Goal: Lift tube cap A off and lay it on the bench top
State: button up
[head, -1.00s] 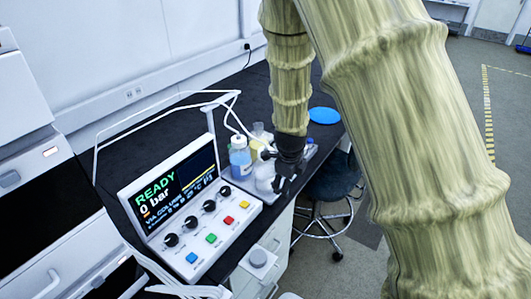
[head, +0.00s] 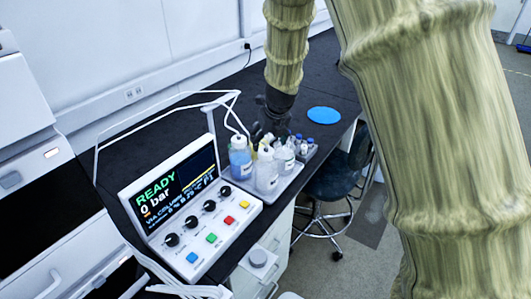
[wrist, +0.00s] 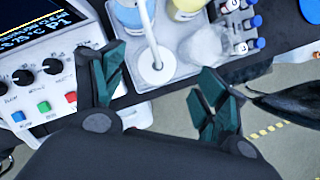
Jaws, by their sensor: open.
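My gripper (head: 272,118) is at the far side of the bottle tray, partly hidden behind the bottles in the head view. In the wrist view my gripper (wrist: 160,72) is open with nothing held between the fingers. A white cap with a white tube rising from it (wrist: 157,65) shows between and beyond the fingertips, apart from them. In the head view stand a bottle with blue liquid (head: 240,160), a clear bottle (head: 267,172) and another clear bottle (head: 284,158). No letter A is readable, so I cannot tell which cap is tube cap A.
The bottles stand in a pale tray (head: 283,183). A rack of blue-capped vials (head: 305,148) is at its right. The control box (head: 190,205) stands at left. White tubing loops above the bottles. A blue disc (head: 323,115) lies on the dark bench top (head: 180,130), which has free room.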

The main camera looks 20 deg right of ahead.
aim_at(267, 148)
jog(key=shift+w+f, duration=0.1)
jog(key=shift+f, duration=0.55)
jog(key=shift+p+x, duration=0.45)
jog(key=shift+x, duration=1.65)
jog(key=c, duration=1.1)
